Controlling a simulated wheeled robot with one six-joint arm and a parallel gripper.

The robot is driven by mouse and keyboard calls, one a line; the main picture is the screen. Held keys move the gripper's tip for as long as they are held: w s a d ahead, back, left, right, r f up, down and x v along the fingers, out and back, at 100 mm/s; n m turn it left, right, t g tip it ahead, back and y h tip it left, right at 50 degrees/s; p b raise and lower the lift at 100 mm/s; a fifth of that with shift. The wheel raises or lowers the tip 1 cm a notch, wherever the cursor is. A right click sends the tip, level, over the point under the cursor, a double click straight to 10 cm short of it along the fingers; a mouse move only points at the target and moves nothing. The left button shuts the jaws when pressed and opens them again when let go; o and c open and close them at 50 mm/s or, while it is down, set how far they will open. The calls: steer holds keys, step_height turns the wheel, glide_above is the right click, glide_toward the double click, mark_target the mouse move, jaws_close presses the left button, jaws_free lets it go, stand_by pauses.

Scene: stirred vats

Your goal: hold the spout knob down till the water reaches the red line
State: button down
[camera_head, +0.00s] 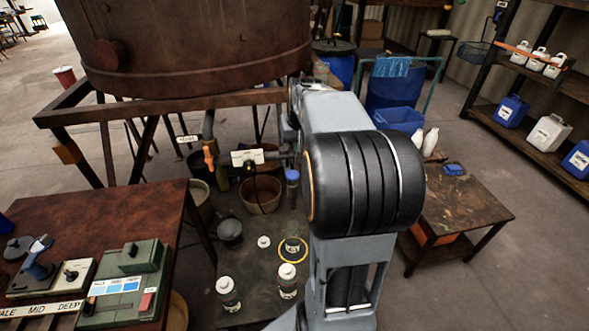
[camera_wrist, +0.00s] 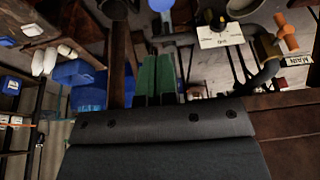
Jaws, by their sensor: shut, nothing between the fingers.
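A grey pipe with a white label (camera_head: 247,157) runs from below the rusty vat (camera_head: 195,50). A blue round part (camera_head: 292,175), which looks like the spout knob, is at its right end, beside my arm. It also seems to show at the top of the wrist view (camera_wrist: 160,4). A small jar (camera_head: 292,244) stands inside a yellow ring on the low bench, below the blue part. I cannot make out water or a red line. My gripper (camera_wrist: 156,57) has green fingers, shut and empty, apart from the blue part. My arm hides it in the head view.
An orange-handled valve (camera_head: 209,157) sits left of the label. Two white-capped jars (camera_head: 287,281) (camera_head: 228,293) stand at the bench front. A brown tub (camera_head: 260,193) is below the pipe. A table with a green box (camera_head: 125,285) is left; a low table (camera_head: 465,203) is right.

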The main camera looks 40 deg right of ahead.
glide_toward(293, 174)
steer(key=x, duration=0.5)
steer(key=shift+w+d+p, duration=0.2)
steer(key=shift+p, duration=0.2)
steer(key=shift+x, duration=0.85)
steer(key=shift+s+a, duration=0.1)
